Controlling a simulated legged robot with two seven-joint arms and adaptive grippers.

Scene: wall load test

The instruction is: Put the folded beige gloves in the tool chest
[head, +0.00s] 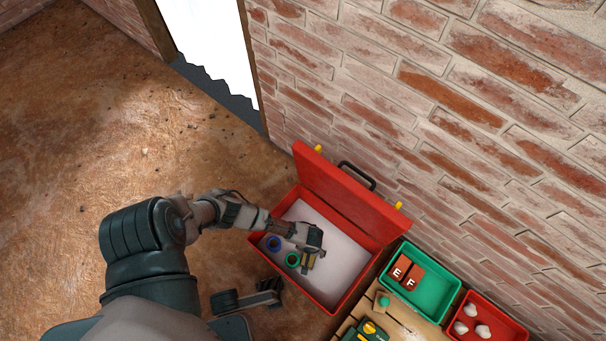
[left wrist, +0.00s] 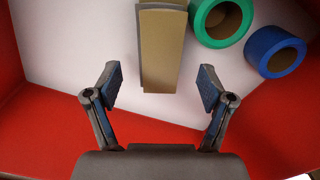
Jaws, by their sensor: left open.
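The red tool chest (head: 338,207) stands open against the brick wall, its lid tilted back and its floor pale. The folded beige gloves (left wrist: 160,50) lie on that floor in the left wrist view. In the head view only a small beige part (head: 310,262) shows beneath my gripper. My left gripper (head: 312,250) is inside the chest's outline, above the gloves. In the left wrist view its fingers (left wrist: 160,88) are open, with nothing between them, and the gloves lie just beyond the tips.
A green tape roll (head: 292,260) and a blue tape roll (head: 274,243) lie in the chest beside the gloves. To the right are a green bin (head: 437,287) with brick-red blocks and a red bin (head: 505,326) with pale lumps. A wooden surface (head: 405,322) lies in front.

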